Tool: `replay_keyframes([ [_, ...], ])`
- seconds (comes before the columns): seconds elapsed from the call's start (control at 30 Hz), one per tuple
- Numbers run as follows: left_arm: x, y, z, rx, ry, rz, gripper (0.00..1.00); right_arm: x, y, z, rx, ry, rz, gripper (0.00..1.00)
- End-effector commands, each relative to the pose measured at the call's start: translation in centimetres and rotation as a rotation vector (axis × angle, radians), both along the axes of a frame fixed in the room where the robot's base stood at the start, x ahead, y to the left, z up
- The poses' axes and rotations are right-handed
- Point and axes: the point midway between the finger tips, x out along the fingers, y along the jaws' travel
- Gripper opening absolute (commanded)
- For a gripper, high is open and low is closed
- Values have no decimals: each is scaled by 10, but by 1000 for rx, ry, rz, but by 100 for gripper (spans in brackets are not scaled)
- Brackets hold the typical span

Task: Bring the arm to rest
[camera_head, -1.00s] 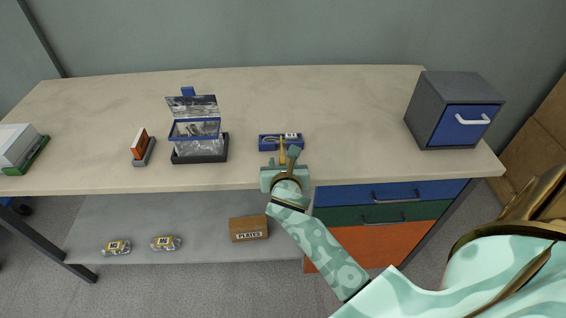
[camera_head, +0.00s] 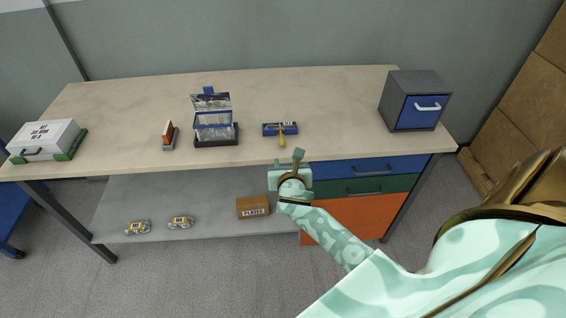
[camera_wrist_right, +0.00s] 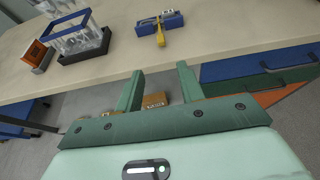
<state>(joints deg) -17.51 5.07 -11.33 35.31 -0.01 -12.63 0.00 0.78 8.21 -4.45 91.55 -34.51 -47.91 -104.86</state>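My right gripper (camera_head: 287,162) is in front of the table's front edge. In the right wrist view its two green fingers (camera_wrist_right: 158,88) stand apart with nothing between them. The blue tray (camera_head: 270,129) with a yellow-handled tool (camera_head: 282,141) lies on the table beyond the fingertips, apart from them. Both also show in the right wrist view, the tray (camera_wrist_right: 148,28) and the yellow handle (camera_wrist_right: 161,40). My right arm comes in from the lower right. My left gripper is not in view.
The table (camera_head: 330,105) also holds a grey cabinet (camera_head: 407,85), a clear blue-rimmed box (camera_head: 212,118), an orange-and-grey block (camera_head: 168,134) and a white case (camera_head: 45,137). Below are drawers (camera_head: 350,169), a PLATES box (camera_head: 252,207) and two small packs (camera_head: 138,227) on the shelf.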

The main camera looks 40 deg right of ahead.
Motion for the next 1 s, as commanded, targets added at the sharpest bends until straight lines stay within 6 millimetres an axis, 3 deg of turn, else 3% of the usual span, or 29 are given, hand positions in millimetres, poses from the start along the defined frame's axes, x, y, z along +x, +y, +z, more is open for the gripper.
replay_keyframes([
  [0.4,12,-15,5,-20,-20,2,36,-1,-3,2,0,0,0,38],
  [0.67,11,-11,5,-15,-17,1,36,-1,-3,2,0,0,0,38],
  [0.83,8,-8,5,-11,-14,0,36,1,1,2,146,-87,-45,38],
  [0.87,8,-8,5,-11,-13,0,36,2,3,-1,224,-122,-64,38],
  [0.93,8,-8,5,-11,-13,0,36,0,12,-26,478,-190,-135,38],
  [0.97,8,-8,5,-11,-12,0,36,-3,18,-44,612,-212,-182,38],
  [1.0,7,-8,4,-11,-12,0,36,-14,26,-77,808,-227,-269,38],
])
